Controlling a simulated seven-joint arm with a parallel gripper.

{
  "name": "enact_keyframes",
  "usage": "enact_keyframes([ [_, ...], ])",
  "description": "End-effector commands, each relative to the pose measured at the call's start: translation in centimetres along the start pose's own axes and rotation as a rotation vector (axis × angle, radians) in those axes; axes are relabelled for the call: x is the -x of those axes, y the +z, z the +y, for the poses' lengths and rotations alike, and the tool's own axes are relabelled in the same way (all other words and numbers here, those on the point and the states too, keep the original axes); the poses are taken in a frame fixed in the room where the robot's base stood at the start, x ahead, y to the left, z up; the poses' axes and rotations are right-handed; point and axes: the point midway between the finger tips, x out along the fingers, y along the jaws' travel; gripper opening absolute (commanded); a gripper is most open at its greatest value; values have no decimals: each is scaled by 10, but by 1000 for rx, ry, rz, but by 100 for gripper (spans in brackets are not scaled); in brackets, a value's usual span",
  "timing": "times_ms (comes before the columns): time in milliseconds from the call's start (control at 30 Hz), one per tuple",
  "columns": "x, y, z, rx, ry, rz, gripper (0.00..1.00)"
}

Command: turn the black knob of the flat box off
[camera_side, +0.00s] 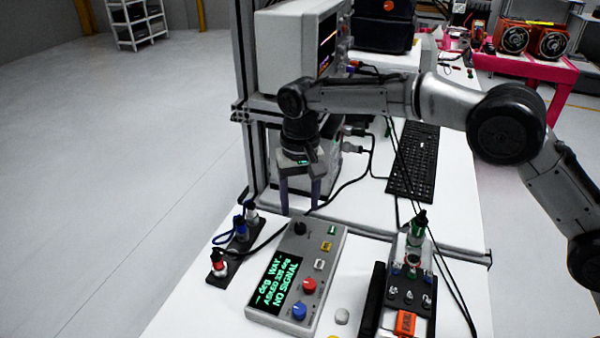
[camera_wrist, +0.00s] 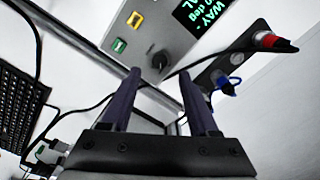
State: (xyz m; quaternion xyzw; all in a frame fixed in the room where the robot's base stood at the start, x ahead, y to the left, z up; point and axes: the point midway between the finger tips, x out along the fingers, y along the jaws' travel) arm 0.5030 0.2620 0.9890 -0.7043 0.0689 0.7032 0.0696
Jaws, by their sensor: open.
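The flat grey box (camera_side: 325,286) lies on the white table in the side view, its lit screen (camera_side: 274,284) showing green text with "NO SIGNAL". Its black knob (camera_side: 301,228) is at the far end of the top face. It also has a red knob (camera_side: 309,285) and a blue knob (camera_side: 299,310). My gripper (camera_side: 300,208) points down, open and empty, above the table just beyond the black-knob end. In the wrist view the black knob (camera_wrist: 159,60) shows ahead of and between the two fingertips (camera_wrist: 160,78), apart from them.
A connector strip (camera_side: 236,240) with cables stands left of the box. A black cable runs across the table near the knob end. A green-tipped device (camera_side: 417,228) and a black fixture (camera_side: 405,300) stand right of the box. A keyboard (camera_side: 413,165) lies behind.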

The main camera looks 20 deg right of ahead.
Motion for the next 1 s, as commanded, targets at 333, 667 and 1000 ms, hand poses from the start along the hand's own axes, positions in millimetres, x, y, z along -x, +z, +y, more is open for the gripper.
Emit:
enact_keyframes([
  [333,67,-1,0,0,-1,1,61],
  [667,85,0,0,0,0,0,61],
  [1000,84,0,0,0,0,0,61],
])
